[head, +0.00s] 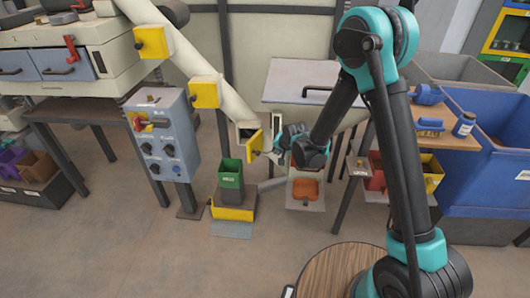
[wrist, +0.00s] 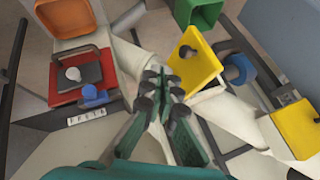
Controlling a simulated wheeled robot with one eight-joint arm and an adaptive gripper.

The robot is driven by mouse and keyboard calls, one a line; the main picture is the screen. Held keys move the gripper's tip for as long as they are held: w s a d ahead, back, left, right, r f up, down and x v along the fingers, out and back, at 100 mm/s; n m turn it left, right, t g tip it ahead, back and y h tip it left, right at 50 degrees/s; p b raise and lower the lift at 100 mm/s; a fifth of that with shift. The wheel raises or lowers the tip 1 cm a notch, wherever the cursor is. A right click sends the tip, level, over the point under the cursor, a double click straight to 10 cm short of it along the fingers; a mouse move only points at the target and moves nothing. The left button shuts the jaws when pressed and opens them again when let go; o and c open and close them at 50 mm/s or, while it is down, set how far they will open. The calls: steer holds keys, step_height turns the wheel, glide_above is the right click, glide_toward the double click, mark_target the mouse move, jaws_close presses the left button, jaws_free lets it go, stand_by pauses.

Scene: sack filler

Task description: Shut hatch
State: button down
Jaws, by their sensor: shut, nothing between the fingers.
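The lowest yellow hatch (head: 253,143) hangs at the bottom end of the slanted pale pipe. Its flap stands swung out, with the pipe's opening (head: 244,130) showing beside it. In the wrist view this yellow flap (wrist: 188,72) is tilted just right of my fingertips, with a dark round knob (wrist: 187,52) on it. My gripper (head: 271,153) is just right of the flap in the head view. In the wrist view my gripper (wrist: 163,82) is shut and empty, its fingertips close to the flap's left edge; whether they touch it I cannot tell.
Two more yellow hatches, a middle one (head: 204,94) and an upper one (head: 151,42), sit along the pipe. A green bin (head: 231,172) stands below. An orange tray (head: 305,188) is below my gripper. A control box (head: 165,140) stands left; a blue bin (head: 500,150) stands right.

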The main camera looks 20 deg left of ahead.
steer(key=w+a+f, duration=0.5)
steer(key=a+f, duration=0.3)
stand_by(0.4)
steer(key=shift+a, duration=0.1)
